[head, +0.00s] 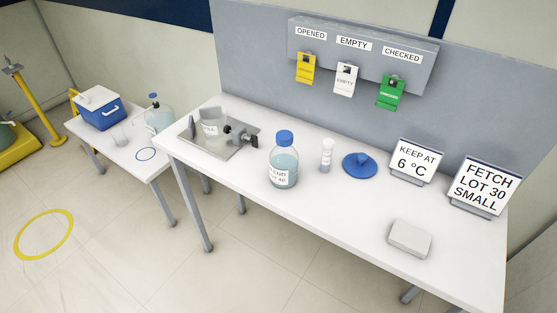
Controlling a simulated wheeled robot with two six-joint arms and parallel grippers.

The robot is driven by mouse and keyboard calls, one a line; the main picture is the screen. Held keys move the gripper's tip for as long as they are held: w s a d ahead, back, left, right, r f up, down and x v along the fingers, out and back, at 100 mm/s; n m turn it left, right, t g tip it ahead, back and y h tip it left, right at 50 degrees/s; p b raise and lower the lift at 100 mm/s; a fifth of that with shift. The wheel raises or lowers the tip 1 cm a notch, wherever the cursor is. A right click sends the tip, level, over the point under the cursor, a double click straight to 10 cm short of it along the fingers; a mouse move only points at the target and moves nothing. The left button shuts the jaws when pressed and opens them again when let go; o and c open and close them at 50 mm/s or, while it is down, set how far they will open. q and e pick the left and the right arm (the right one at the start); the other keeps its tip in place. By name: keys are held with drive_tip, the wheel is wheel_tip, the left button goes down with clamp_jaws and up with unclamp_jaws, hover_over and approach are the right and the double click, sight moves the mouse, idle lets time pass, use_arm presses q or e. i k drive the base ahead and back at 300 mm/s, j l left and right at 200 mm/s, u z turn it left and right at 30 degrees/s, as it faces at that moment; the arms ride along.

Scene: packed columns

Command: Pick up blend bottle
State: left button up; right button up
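The blend bottle (284,164) is a clear round bottle with a blue cap, pale blue liquid and a white label whose readable part ends in "END" and "40". It stands upright on the white bench (330,210), right of a metal tray. Neither of my grippers shows in the head view. A similar blue-capped bottle (158,116) stands on the smaller table at the left.
A metal tray (222,150) holds a clear beaker and a dark clamp-like fitting. A small vial (326,155), a blue disc-shaped piece (360,165), a grey box (409,238) and two signs (415,161) stand rightward. The bench front before the bottle is clear.

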sight(284, 162)
drive_tip(key=k+j+z, duration=0.2)
drive_tip(key=z, duration=0.3)
drive_tip(key=k+j+z, duration=0.1)
drive_tip(key=k+z, duration=0.15)
drive_tip(key=z, duration=0.25)
